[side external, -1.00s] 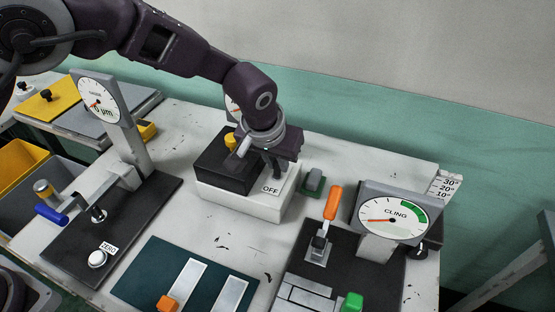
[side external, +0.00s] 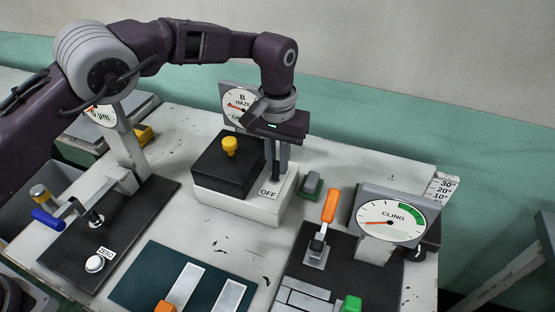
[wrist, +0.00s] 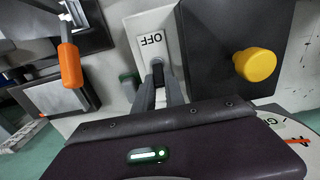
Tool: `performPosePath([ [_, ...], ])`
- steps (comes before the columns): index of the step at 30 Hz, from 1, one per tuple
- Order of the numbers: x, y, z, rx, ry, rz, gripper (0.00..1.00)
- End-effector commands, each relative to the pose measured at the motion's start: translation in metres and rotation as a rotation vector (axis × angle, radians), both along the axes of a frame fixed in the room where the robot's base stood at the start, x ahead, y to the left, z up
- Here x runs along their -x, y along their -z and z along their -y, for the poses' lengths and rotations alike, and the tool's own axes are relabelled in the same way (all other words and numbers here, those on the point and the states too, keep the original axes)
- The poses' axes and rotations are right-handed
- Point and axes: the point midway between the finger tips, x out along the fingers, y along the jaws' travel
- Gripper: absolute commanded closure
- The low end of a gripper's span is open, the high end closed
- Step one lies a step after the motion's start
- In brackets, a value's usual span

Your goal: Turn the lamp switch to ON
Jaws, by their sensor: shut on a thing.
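The lamp switch (wrist: 158,66) is a small dark lever on the white base (side external: 236,206), beside a label reading OFF (side external: 269,193). The label also shows upside down in the wrist view (wrist: 151,38). My gripper (side external: 276,174) points down at the right end of the base. In the wrist view its fingers (wrist: 160,82) are shut on the switch lever, which is mostly hidden between them. In the side view the lever is hidden by the fingers.
A black box (side external: 222,170) with a yellow knob (side external: 229,146) stands left of my fingers, with a HAZE gauge (side external: 237,101) behind. A grey-green block (side external: 311,184), an orange lever (side external: 331,206) and the CLING gauge (side external: 393,222) stand to the right.

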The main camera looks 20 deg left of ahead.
Motion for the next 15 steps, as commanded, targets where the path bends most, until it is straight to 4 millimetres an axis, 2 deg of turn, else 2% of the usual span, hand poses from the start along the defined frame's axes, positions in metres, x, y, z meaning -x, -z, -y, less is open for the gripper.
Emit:
performPosePath([
  [2,0.0009,0.0005,0.0000,-0.001,0.000,-0.003,1.00],
  [3,0.0009,0.0005,-0.0001,-0.001,-0.001,-0.003,0.78],
  [5,0.0008,0.0005,0.0000,-0.001,-0.001,-0.002,0.66],
  [6,0.0008,0.0004,0.0000,-0.001,-0.001,-0.002,0.64],
  [15,0.0001,-0.0031,0.0001,0.000,-0.001,0.001,0.64],
])
